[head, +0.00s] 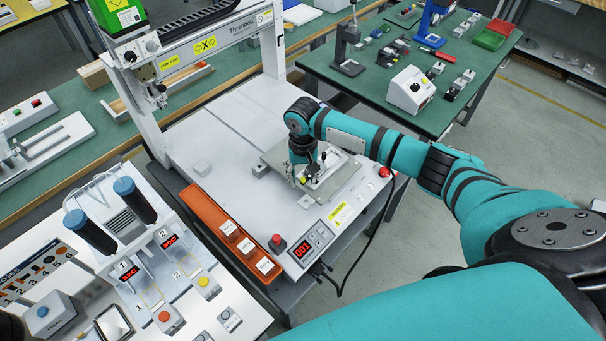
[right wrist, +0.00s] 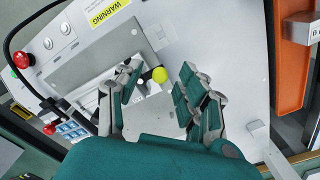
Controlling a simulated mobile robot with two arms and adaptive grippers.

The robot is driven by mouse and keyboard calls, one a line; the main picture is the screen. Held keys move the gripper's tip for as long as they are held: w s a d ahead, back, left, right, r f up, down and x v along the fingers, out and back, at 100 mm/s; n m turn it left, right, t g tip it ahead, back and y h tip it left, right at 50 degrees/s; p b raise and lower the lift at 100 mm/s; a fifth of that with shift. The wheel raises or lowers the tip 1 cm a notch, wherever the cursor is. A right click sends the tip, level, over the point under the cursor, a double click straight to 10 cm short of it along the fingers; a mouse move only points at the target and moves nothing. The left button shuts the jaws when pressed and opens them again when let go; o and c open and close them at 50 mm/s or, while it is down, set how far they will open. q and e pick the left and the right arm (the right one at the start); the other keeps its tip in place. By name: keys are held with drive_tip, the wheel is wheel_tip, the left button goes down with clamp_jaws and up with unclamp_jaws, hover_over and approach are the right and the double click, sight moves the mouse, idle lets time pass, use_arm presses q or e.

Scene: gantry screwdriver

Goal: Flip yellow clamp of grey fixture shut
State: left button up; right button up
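The grey fixture (head: 343,189) is a flat plate on the white gantry bed, partly hidden by my right arm. In the right wrist view its plate (right wrist: 85,62) lies beyond the fingers. My right gripper is open and points down over the fixture in the head view (head: 303,181). The rest of the clamp is mostly hidden, so its angle is unclear. My left gripper is not in view.
An orange tray (head: 207,217) with small labelled bins runs along the bed's left edge. A red button (head: 385,171) and a display panel (head: 310,246) sit at the front. The gantry post (head: 272,48) and screwdriver head (head: 147,72) stand behind. The bed's left middle is mostly clear.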

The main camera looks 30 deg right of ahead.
clamp_jaws()
